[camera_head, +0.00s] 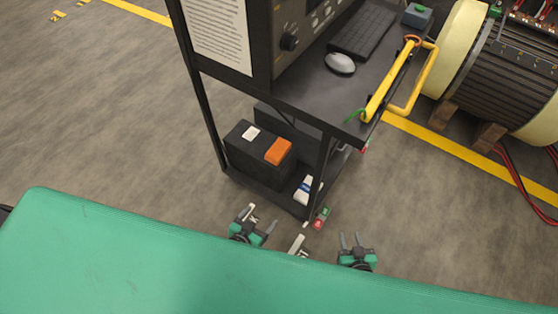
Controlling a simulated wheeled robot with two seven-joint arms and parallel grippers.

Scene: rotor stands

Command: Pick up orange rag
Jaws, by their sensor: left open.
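The orange rag (278,151) lies folded on top of a black box (248,165) on the lower shelf of the cart. My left gripper (262,217) is open and empty, with its fingers spread. In the picture it is below and slightly left of the rag, apart from it. My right gripper (351,237) is further right, with a gap between its fingers and nothing visible in it.
The dark cart (303,98) has posts around the lower shelf. Its upper shelf holds a keyboard (363,31), a mouse (340,63) and a yellow-handled tool (391,84). A white and blue item (304,190) lies low in the cart. Open floor (100,120) is left.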

